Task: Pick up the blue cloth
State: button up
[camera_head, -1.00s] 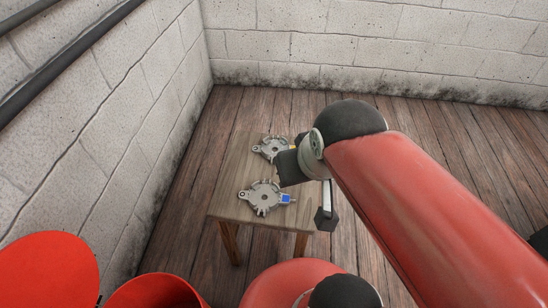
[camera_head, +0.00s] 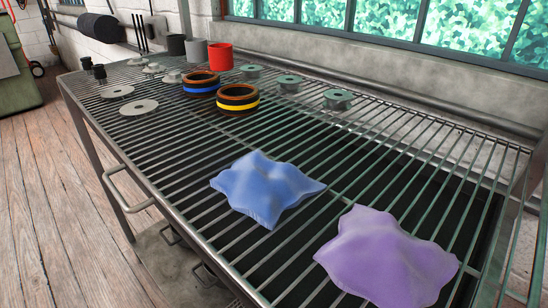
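The blue cloth (camera_head: 265,188) lies crumpled on the slatted metal rack table (camera_head: 215,172), near the middle of the head view. Its surface is fully visible, and nothing covers it. My gripper is not in view, so its place relative to the cloth and its state do not show.
A purple cloth (camera_head: 385,258) lies to the right and nearer. Behind are two copper-coloured rings, one with a blue band (camera_head: 201,83) and one with a yellow band (camera_head: 238,98), several grey spools (camera_head: 338,99), flat discs (camera_head: 139,107) and a red cup (camera_head: 220,56). Slats around the blue cloth are clear.

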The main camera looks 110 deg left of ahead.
aim_at(259, 187)
jog(key=k+u, duration=0.35)
jog(key=k+j+u, duration=0.15)
jog(key=u, duration=0.2)
jog(key=k+j+u, duration=0.3)
jog(key=u, duration=0.5)
jog(key=l+u, duration=0.15)
jog(key=u, duration=0.35)
jog(key=l+u, duration=0.1)
jog(key=u, duration=0.9)
jog(key=l+u, duration=0.15)
jog(key=u, duration=0.3)
jog(key=k+l+u, duration=0.15)
jog(key=l, duration=0.3)
jog(key=l+u, duration=0.15)
jog(key=l, duration=0.3)
jog(key=k+j, duration=0.4)
jog(key=j, duration=0.15)
jog(key=i+l, duration=0.35)
jog(key=l, duration=0.2)
